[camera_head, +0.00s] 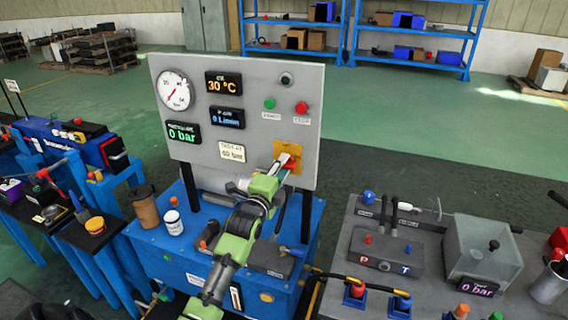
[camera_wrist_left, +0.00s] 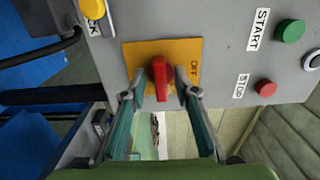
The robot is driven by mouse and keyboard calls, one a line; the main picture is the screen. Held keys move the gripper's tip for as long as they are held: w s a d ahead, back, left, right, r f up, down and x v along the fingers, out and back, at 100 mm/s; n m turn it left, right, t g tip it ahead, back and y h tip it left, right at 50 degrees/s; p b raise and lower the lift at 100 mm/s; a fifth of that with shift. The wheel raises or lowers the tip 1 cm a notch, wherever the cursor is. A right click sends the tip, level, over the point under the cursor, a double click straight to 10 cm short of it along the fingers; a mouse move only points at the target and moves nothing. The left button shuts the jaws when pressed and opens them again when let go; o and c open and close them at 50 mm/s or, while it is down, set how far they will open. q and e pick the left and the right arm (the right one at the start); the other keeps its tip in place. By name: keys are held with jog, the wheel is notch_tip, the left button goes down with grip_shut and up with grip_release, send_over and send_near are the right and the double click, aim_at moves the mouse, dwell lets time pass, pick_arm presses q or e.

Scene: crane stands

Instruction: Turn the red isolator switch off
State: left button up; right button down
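The red isolator switch (camera_head: 291,164) sits on a yellow plate (camera_head: 296,149) at the lower right of the grey panel (camera_head: 240,75). In the left wrist view, the red handle (camera_wrist_left: 160,80) lies lengthwise up and down the picture on the yellow plate (camera_wrist_left: 133,54). The word OFF is printed on the plate's right side there, away from the handle's ends. My left gripper (camera_head: 285,163) is at the switch. In the wrist view its fingers (camera_wrist_left: 160,88) stand open on either side of the handle, with narrow gaps visible. My right gripper is not in view.
Green START (camera_wrist_left: 290,31) and red STOP (camera_wrist_left: 265,87) buttons are near the switch on the panel. A white jar (camera_head: 173,222) and brown cup (camera_head: 145,207) stand on the blue bench below.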

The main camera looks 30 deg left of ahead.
pick_arm(q)
jog(key=shift+w+a, duration=0.15)
jog(key=shift+w, duration=0.45)
grip_shut()
